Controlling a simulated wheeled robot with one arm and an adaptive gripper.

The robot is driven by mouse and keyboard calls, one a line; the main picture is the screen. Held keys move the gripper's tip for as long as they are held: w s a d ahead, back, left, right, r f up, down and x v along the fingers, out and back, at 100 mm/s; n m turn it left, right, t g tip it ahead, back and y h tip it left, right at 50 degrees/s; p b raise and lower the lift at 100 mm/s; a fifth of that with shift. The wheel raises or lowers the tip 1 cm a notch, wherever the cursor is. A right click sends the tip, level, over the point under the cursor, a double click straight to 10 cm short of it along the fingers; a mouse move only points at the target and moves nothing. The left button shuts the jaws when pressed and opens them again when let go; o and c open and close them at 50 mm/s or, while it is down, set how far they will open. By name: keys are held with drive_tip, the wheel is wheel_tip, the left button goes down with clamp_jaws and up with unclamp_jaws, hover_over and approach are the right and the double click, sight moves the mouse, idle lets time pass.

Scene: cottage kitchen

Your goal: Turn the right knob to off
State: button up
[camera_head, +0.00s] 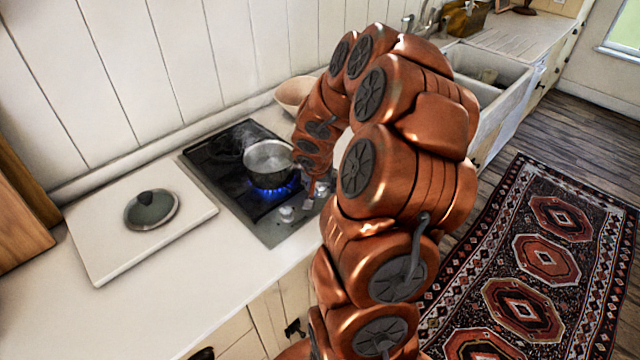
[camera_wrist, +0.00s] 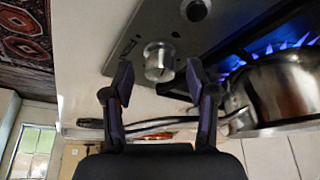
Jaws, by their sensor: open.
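The right knob (camera_wrist: 159,62) is a round silver knob on the cooktop's grey control strip. In the wrist view it sits just beyond and between the fingertips of my gripper (camera_wrist: 158,84), which is open with nothing held. Contact with the knob cannot be told. In the head view my gripper (camera_head: 314,193) is by the right end of the strip, partly hidden by my arm. The left knob (camera_head: 287,214) stands clear of it and shows in part at the top of the wrist view (camera_wrist: 195,9).
A steel pot (camera_head: 269,162) sits over a lit blue flame (camera_head: 272,190), close to my gripper; the flame also shows in the wrist view (camera_wrist: 232,62). A pot lid (camera_head: 151,209) lies on a white board (camera_head: 95,256) at left.

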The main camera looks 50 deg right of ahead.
drive_tip(key=shift+f, duration=0.1)
drive_tip(key=shift+c, duration=0.3)
clamp_jaws()
idle(0.4)
drive_tip(key=shift+w+a+m+p, duration=0.15)
drive_tip(key=shift+m+p, duration=0.3)
drive_tip(key=shift+m, duration=0.25)
drive_tip(key=shift+m+g+h+p, duration=0.3)
drive_tip(key=shift+m+g+p, duration=0.25)
drive_tip(key=shift+m, duration=0.25)
